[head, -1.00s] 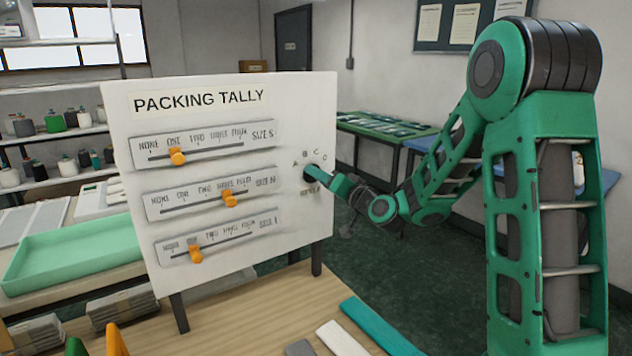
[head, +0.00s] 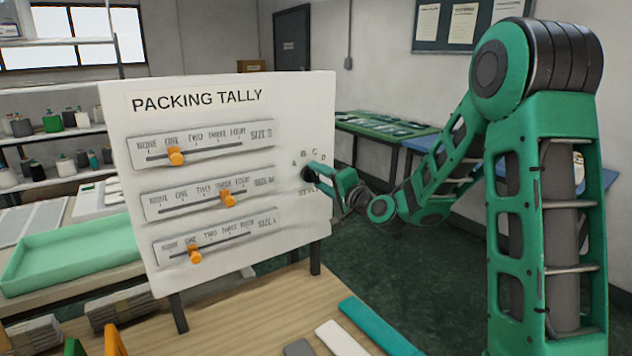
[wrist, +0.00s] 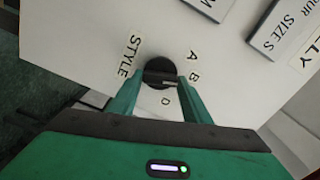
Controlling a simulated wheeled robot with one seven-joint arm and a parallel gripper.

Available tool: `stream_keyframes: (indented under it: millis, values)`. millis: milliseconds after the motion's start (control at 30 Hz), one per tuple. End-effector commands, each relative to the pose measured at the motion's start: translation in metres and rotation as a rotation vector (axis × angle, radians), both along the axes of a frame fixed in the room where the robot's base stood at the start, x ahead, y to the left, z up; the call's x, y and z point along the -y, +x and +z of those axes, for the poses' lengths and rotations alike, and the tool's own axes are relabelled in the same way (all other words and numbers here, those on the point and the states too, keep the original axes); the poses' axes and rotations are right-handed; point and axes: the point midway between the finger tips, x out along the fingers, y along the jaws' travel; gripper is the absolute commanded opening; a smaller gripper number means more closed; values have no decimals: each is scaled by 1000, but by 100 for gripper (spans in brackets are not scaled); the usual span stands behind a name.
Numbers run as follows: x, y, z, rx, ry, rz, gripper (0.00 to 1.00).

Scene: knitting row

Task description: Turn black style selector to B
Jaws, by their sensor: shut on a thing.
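The black style selector (head: 307,174) is a round knob at the right edge of the white Packing Tally board (head: 222,107). In the wrist view the knob (wrist: 159,72) sits between the green fingers of my gripper (wrist: 160,85), which is shut on it. A lighter bar on the knob points right, roughly towards the B label (wrist: 194,77); its exact setting is hard to tell. The A label (wrist: 192,57) and D label (wrist: 166,100) show, and C is hidden by the right finger. The STYLE label (wrist: 130,56) is left of the knob.
Three sliders with orange handles, the top one (head: 176,156) included, are left of the knob on the board. A green tray (head: 70,255) lies at the left. Teal (head: 378,325) and white strips lie on the wooden table in front.

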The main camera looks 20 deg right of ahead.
Motion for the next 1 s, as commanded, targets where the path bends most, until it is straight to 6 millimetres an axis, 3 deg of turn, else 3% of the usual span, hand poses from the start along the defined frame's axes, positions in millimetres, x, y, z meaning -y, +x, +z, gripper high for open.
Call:
stream_keyframes:
  millis: [367, 400, 467, 800, 1000]
  values:
    - [6, 0, -2, -4, 1, -11, 21]
    - [6, 0, -2, -4, 1, -11, 51]
    - [5, 0, -2, -5, 1, -10, 62]
    - [3, -2, -2, -4, 2, -4, 62]
    - [11, -24, -2, -5, 2, -8, 62]
